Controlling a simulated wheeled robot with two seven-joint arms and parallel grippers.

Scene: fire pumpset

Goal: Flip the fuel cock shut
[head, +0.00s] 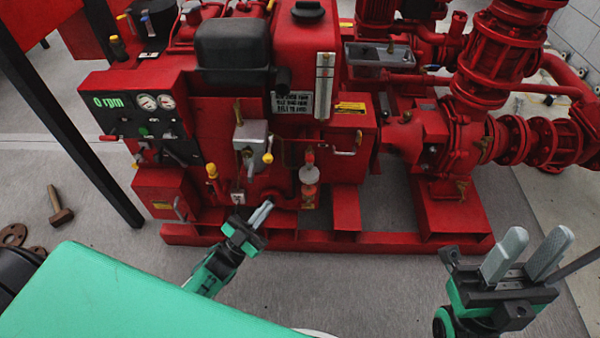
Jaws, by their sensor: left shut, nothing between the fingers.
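The red pumpset (300,238) stands ahead of me. On its front is a grey box with a yellow-knobbed lever (268,158). To its right is a small fitting with a pale bowl and red base (309,174), below a thin pipe. I cannot tell for sure which of these small fittings is the fuel cock, or how its handle is set. My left gripper (264,212) is shut and empty, in front of and below these fittings, apart from them. My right gripper (524,254) is open and empty at the lower right, clear of the pumpset.
A control panel with gauges and a "0 rpm" readout (140,125) is at the left. A dark post (75,130) stands before it. A hammer-like tool (59,206) and rusty discs lie on the floor at the left. Large red pipes (500,60) fill the right. Grey floor is free in front.

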